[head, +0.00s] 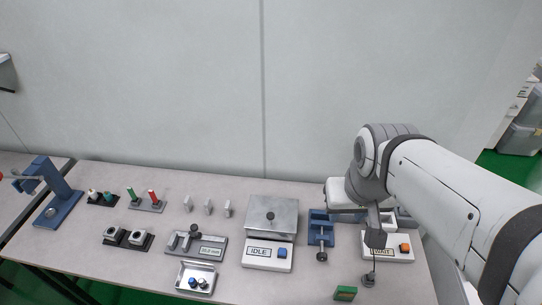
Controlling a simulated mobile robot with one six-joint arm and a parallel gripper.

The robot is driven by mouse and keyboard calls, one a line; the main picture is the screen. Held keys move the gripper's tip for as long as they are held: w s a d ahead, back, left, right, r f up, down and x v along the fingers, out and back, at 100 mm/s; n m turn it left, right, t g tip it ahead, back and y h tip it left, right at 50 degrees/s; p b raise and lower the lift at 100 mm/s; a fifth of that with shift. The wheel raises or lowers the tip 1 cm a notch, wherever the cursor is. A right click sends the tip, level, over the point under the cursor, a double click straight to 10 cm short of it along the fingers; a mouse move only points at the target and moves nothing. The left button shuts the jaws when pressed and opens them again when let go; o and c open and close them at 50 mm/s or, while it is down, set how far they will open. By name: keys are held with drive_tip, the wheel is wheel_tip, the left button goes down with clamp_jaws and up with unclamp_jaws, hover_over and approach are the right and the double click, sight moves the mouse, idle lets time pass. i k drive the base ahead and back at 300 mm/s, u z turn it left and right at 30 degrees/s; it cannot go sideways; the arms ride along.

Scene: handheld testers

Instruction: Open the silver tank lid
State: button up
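The silver tank (285,227) stands near the middle of the table, behind a white base marked IDLE with a blue button (282,253). My gripper (375,240) hangs to the right of the tank, in front of a second white unit, well apart from the lid. Its fingers are too small and dark to tell whether they are open or shut. My arm hides part of the second unit.
A blue fixture (320,229) stands between the tank and my gripper. A grey device (206,246) and a small tray (197,277) lie left of the tank. A second white unit has an orange button (405,247). A green block (345,293) lies at the front edge.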

sight(273, 215)
drive_tip(key=z, duration=0.1)
drive_tip(key=k, duration=1.2)
drive_tip(key=u, duration=0.3)
drive_tip(key=i, duration=1)
drive_tip(key=u, duration=0.1)
